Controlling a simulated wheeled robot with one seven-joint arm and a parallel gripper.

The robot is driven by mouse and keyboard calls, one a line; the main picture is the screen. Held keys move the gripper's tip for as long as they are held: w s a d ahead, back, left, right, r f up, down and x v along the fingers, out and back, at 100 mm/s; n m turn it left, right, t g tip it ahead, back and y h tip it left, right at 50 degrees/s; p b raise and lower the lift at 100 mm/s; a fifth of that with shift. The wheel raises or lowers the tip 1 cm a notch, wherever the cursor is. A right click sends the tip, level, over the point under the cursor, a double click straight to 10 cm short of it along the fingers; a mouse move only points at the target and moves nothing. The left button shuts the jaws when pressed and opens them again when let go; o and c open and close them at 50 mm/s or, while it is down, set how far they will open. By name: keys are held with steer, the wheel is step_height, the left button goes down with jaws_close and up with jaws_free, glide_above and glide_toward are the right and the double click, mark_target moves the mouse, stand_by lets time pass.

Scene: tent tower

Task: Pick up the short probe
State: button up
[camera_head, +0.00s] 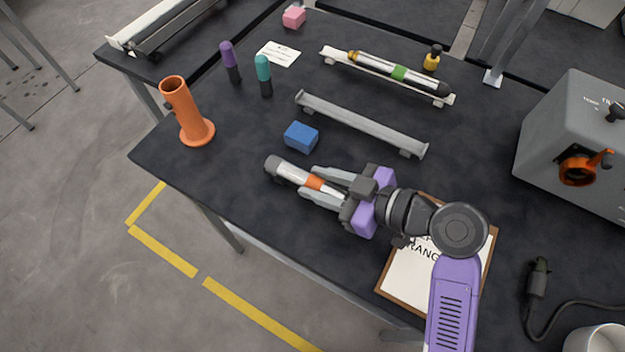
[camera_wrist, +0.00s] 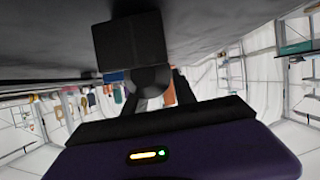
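The short probe (camera_head: 290,173) has a grey end cap, a white body and an orange band. In the head view its front end points left, and its rear runs in toward my gripper. My gripper (camera_head: 309,184) has one finger along each side of the probe at the orange band; both seem to press on it. The rear of the probe is partly hidden by the gripper. I cannot tell whether the probe touches the table. In the wrist view the fingers (camera_wrist: 163,90) are dark, and a dark block hides part of the view.
A blue block (camera_head: 301,137) is close beyond the probe. An empty grey rack (camera_head: 362,124) and a white rack (camera_head: 331,54) holding a green-banded probe (camera_head: 398,72) lie farther back. An orange tube holder (camera_head: 190,112) stands left. A clipboard (camera_head: 402,283) lies near the arm.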

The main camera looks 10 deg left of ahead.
jaws_close()
steer(key=shift+r, duration=0.1)
